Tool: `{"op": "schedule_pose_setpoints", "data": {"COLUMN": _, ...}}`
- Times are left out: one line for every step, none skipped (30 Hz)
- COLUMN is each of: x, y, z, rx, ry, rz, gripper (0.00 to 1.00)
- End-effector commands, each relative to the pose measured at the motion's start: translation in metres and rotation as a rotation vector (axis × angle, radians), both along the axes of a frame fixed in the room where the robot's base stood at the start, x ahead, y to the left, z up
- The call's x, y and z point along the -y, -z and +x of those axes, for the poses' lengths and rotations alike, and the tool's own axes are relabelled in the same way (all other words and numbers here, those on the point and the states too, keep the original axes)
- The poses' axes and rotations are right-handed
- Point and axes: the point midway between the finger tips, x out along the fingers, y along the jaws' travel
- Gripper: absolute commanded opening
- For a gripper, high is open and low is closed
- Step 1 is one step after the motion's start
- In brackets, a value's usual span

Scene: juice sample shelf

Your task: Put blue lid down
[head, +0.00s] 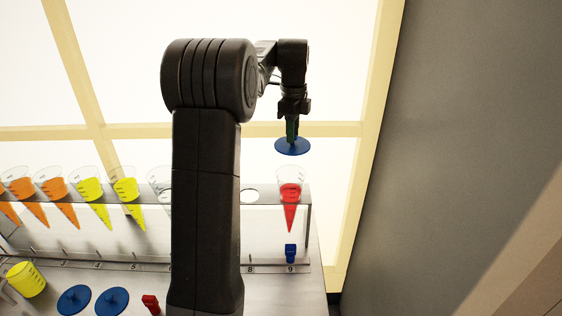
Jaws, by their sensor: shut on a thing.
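My gripper (292,128) is shut on a blue lid (292,147), a round disc held roughly level in the air. In the picture the lid is just above a clear cone with red juice (290,205), apart from it. That cone hangs in the shelf's rightmost slot, above the label 9. The fingertips are small and dark here, and the lid's grip point is partly hidden. Two more blue lids (74,299) (112,301) lie on the table at the lower left.
The grey shelf (268,189) holds several cones with orange and yellow juice on the left. An empty hole (250,196) is at slot 8. A blue block (291,253) stands below the red cone. A yellow cup (26,279) and a red block (151,304) are in front.

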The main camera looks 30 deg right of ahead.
Motion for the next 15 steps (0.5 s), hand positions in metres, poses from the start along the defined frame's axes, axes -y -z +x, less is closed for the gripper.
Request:
{"op": "schedule_pose_setpoints", "data": {"x": 0.000, "y": 0.002, "z": 0.000, "rx": -0.001, "ry": 0.000, "rz": 0.001, "gripper": 0.00}}
{"op": "schedule_pose_setpoints", "data": {"x": 0.000, "y": 0.004, "z": -0.001, "rx": -0.002, "ry": 0.000, "rz": 0.001, "gripper": 0.00}}
{"op": "schedule_pose_setpoints", "data": {"x": 0.000, "y": 0.009, "z": -0.001, "rx": -0.003, "ry": 0.000, "rz": 0.003, "gripper": 0.00}}
{"op": "schedule_pose_setpoints", "data": {"x": 0.000, "y": 0.014, "z": -0.001, "rx": -0.003, "ry": 0.000, "rz": 0.003, "gripper": 0.00}}
{"op": "schedule_pose_setpoints", "data": {"x": 0.000, "y": 0.020, "z": -0.001, "rx": -0.004, "ry": 0.000, "rz": 0.003, "gripper": 0.00}}
{"op": "schedule_pose_setpoints", "data": {"x": -0.001, "y": 0.028, "z": -0.001, "rx": -0.004, "ry": 0.000, "rz": 0.003, "gripper": 0.00}}
{"op": "schedule_pose_setpoints", "data": {"x": -0.001, "y": 0.034, "z": -0.001, "rx": -0.004, "ry": -0.001, "rz": 0.003, "gripper": 0.00}}
{"op": "schedule_pose_setpoints", "data": {"x": -0.001, "y": 0.039, "z": -0.001, "rx": -0.003, "ry": -0.001, "rz": 0.003, "gripper": 0.00}}
{"op": "schedule_pose_setpoints", "data": {"x": -0.001, "y": 0.046, "z": -0.001, "rx": -0.003, "ry": -0.001, "rz": 0.003, "gripper": 0.00}}
{"op": "schedule_pose_setpoints", "data": {"x": -0.001, "y": 0.050, "z": -0.001, "rx": -0.003, "ry": -0.001, "rz": 0.002, "gripper": 0.00}}
{"op": "schedule_pose_setpoints", "data": {"x": -0.001, "y": 0.054, "z": -0.001, "rx": -0.003, "ry": -0.001, "rz": 0.003, "gripper": 0.00}}
{"op": "schedule_pose_setpoints", "data": {"x": 0.000, "y": 0.058, "z": 0.000, "rx": -0.002, "ry": -0.001, "rz": 0.001, "gripper": 0.00}}
{"op": "schedule_pose_setpoints", "data": {"x": 0.000, "y": 0.060, "z": 0.000, "rx": -0.001, "ry": -0.001, "rz": 0.002, "gripper": 0.00}}
{"op": "schedule_pose_setpoints", "data": {"x": 0.000, "y": 0.063, "z": 0.000, "rx": -0.002, "ry": -0.001, "rz": 0.001, "gripper": 0.00}}
{"op": "schedule_pose_setpoints", "data": {"x": 0.000, "y": 0.067, "z": -0.001, "rx": -0.003, "ry": -0.001, "rz": 0.002, "gripper": 0.00}}
